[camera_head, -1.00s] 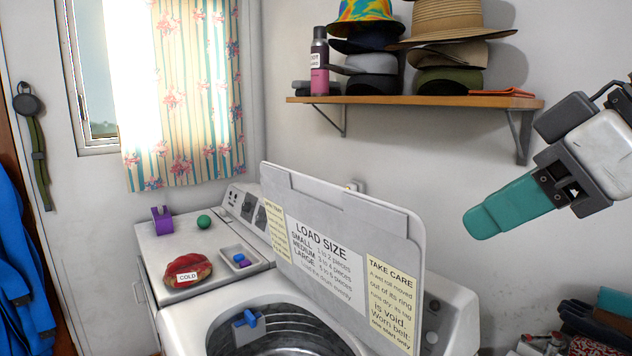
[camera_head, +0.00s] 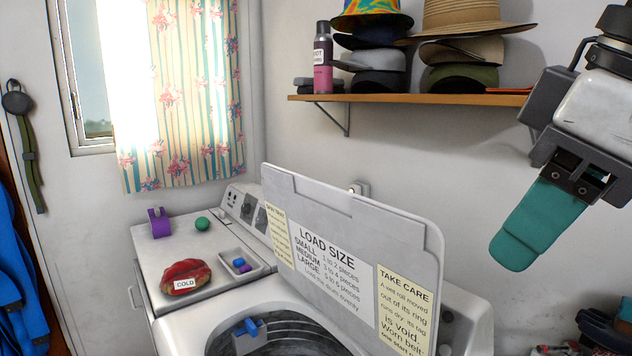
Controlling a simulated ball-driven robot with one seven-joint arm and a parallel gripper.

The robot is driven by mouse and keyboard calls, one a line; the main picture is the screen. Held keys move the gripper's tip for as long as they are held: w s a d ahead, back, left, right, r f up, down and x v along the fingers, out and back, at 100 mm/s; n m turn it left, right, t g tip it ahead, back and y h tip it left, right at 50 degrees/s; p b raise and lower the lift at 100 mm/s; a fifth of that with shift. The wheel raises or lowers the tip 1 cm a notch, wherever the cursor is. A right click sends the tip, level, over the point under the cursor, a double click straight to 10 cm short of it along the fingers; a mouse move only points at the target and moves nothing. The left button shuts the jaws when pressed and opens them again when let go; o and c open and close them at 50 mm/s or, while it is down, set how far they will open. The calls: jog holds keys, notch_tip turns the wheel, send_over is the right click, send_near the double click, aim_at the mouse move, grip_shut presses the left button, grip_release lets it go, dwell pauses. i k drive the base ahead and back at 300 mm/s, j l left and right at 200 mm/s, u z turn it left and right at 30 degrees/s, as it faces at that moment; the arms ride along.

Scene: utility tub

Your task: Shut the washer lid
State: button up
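The white washer (camera_head: 180,330) stands at the bottom middle, its round drum opening showing. Its lid (camera_head: 365,225) stands raised and nearly upright at the back of the opening, with "LOAD SIZE" and "TAKE CARE" labels facing me. My gripper (camera_head: 515,250) has teal fingers and hangs in the air to the right of the lid, apart from it, pointing down and left. The fingers overlap from this angle, so I cannot tell whether they are open or shut. Nothing shows held at their tips.
A neighbouring white machine (camera_head: 150,262) at left carries a red item marked COLD (camera_head: 186,277), a green ball (camera_head: 202,224), a purple object (camera_head: 159,222) and a small tray (camera_head: 253,265). A wall shelf (camera_head: 440,99) with hats is above the lid. Clutter (camera_head: 600,330) lies at lower right.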

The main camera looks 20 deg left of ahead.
aim_at(374, 267)
jog(key=i+j, duration=1.05)
jog(key=j, duration=0.2)
